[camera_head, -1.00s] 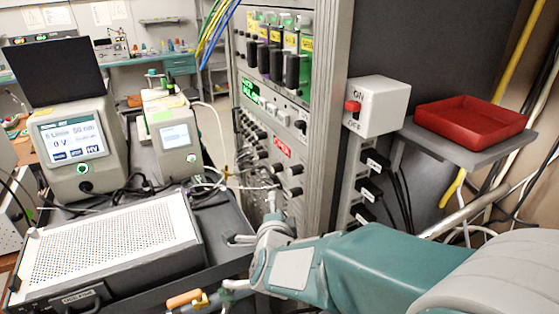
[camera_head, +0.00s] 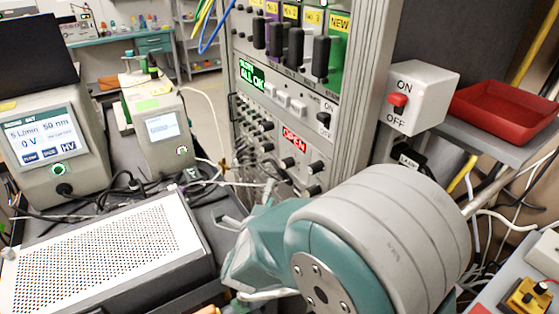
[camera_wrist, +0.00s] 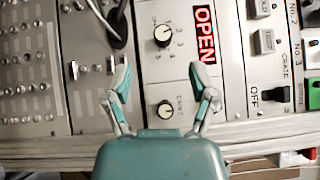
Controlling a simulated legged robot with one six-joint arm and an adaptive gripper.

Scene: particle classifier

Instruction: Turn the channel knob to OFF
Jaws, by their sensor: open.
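The channel knob (camera_wrist: 163,35), a round black dial with numbers beside it, is on the grey panel in the wrist view. It appears in the head view (camera_head: 287,162) below the green-lit rack rows. I cannot read its setting surely. A second black knob (camera_wrist: 165,108) is on the same panel, between my finger bases in the picture. My gripper (camera_wrist: 160,76) is open and empty, its two fingers spread apart, with the channel knob beyond the tips. In the head view, my gripper (camera_head: 226,228) is small at the rack's lower left, partly hidden by my arm.
A red OPEN sign (camera_wrist: 204,34) is next to the knobs. Black cables plug into the panel beside them. An ON/OFF switch box (camera_head: 422,98) and red tray (camera_head: 505,112) stand right of the rack. A perforated instrument (camera_head: 100,255) is at the lower left.

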